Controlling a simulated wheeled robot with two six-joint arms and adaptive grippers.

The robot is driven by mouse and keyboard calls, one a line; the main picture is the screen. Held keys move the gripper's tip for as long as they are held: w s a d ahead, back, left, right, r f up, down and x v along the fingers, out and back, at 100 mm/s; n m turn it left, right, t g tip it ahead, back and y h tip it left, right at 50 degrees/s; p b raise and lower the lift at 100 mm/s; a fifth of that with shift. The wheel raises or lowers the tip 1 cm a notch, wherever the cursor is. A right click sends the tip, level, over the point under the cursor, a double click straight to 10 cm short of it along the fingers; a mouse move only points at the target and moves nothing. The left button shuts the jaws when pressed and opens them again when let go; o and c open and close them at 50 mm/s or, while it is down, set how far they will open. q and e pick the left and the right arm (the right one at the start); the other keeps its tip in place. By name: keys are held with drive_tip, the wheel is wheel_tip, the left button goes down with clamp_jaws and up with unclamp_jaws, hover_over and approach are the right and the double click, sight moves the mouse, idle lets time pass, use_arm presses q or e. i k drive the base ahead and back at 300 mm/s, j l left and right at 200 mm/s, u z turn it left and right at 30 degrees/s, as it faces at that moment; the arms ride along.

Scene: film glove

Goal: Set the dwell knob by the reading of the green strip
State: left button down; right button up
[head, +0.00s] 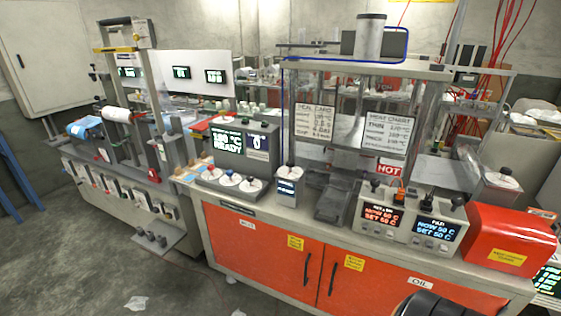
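A grey control box (232,150) on the bench has a screen reading about 180 C READY and a smaller screen beside it. Three white dials with knobs sit on its sloped front: left (208,174), middle (230,179) and right (252,184). Their labels are too small to read, so I cannot tell which is the dwell knob. A small unit (287,187) with a screen and a white top dial (290,172) stands right of it. I cannot make out a green strip.
Two paper cards, a heal card (314,122) and a heat chart (387,133), hang above the bench. A twin-screen heater box (408,218) and a red housing (510,238) stand at the right. A machine with rolls (118,114) is at the left. Concrete floor lies in front.

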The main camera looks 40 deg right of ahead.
sight(229, 173)
drive_tip(key=i+j+z, duration=0.2)
drive_tip(key=i, duration=0.2)
drive_tip(key=i+j+z, duration=0.2)
drive_tip(key=i, duration=0.2)
drive_tip(key=i+j+z, duration=0.2)
drive_tip(key=i, duration=0.2)
